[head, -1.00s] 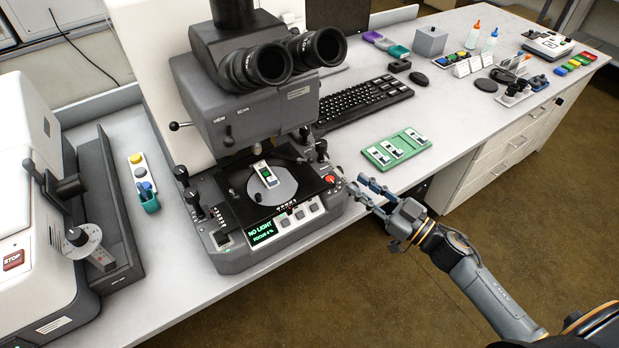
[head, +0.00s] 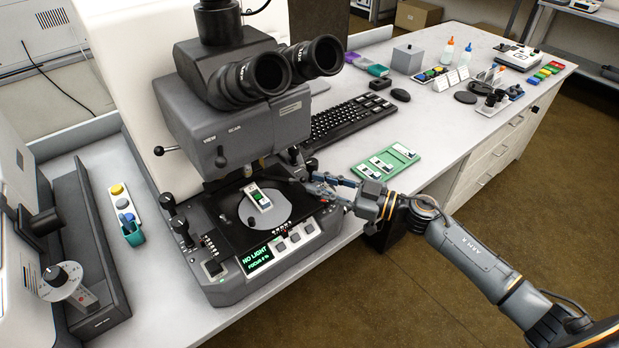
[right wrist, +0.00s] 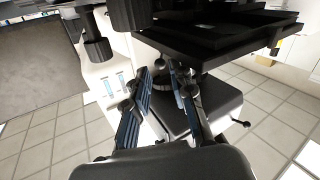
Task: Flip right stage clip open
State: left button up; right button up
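The microscope (head: 238,126) stands on the bench with a black stage (head: 222,224). A white slide with a green patch (head: 260,199) lies on the stage's round grey plate (head: 281,208). My right gripper (head: 314,184) is at the stage's right edge, pointing left, its tips over or beside that edge. In the right wrist view (right wrist: 163,84) its two fingers are apart with a gap between them, and the dark stage is above and beyond them. I cannot make out the right stage clip; it is too small or hidden near the fingers. My left gripper is not in view.
Focus knobs (head: 179,226) stand on the microscope's left side. The front display (head: 256,258) reads NO LIGHT. A green slide tray (head: 386,163) lies just behind my right gripper, and a keyboard (head: 349,121) is farther back. The bench's front edge runs below my right arm.

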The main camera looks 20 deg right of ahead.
aim_at(282, 178)
jog(key=shift+x, duration=1.5)
jog(key=shift+c, duration=0.2)
